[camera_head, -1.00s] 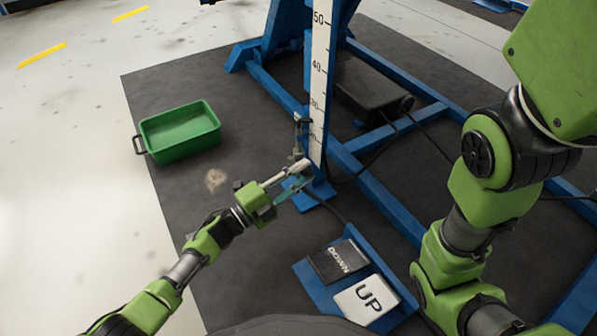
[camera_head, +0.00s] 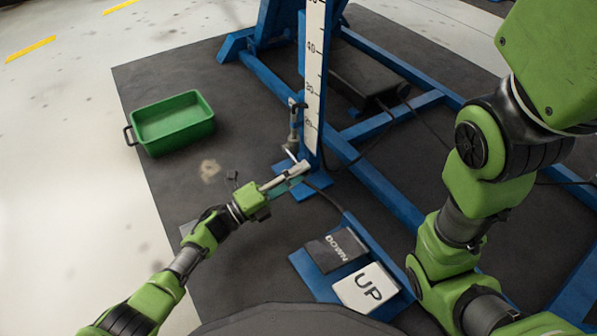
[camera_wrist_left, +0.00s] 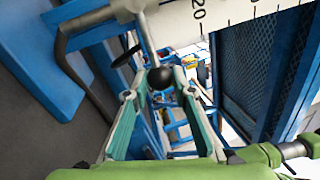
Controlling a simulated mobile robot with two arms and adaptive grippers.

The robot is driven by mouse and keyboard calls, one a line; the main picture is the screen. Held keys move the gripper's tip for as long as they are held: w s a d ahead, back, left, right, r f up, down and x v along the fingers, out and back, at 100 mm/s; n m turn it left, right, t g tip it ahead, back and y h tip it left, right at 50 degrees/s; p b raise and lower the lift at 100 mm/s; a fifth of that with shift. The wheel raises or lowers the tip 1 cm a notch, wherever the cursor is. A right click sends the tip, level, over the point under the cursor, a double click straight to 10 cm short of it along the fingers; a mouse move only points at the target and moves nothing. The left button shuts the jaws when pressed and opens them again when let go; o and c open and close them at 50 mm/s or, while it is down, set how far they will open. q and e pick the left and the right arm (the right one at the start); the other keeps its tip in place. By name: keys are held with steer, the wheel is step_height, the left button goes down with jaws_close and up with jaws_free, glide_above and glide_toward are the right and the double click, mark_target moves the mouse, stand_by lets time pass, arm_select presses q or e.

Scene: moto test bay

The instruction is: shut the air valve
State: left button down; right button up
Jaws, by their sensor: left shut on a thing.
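The air valve (camera_head: 295,118) is a small grey fitting on the left side of the blue post, beside the white scale. A thin lever (camera_head: 290,155) runs from below it towards my left gripper (camera_head: 303,169). In the left wrist view a metal lever (camera_wrist_left: 146,38) with a black ball knob (camera_wrist_left: 160,77) reaches between the teal-padded fingers of the left gripper (camera_wrist_left: 160,95), which is shut on it. The fingers partly hide the lever's end in the head view. My right arm stands at the right; its gripper is out of the picture.
A white scale (camera_head: 315,75) runs up the post of a blue frame (camera_head: 385,195). A pedal unit with DOWN (camera_head: 336,249) and UP (camera_head: 366,288) plates lies in front. A green tray (camera_head: 173,123) sits at left. Cables cross the dark mat (camera_head: 240,290).

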arm_select(q)
steer(key=shift+f, duration=0.1)
steer(key=c, duration=1.7)
jaws_free()
steer(key=v, duration=1.2)
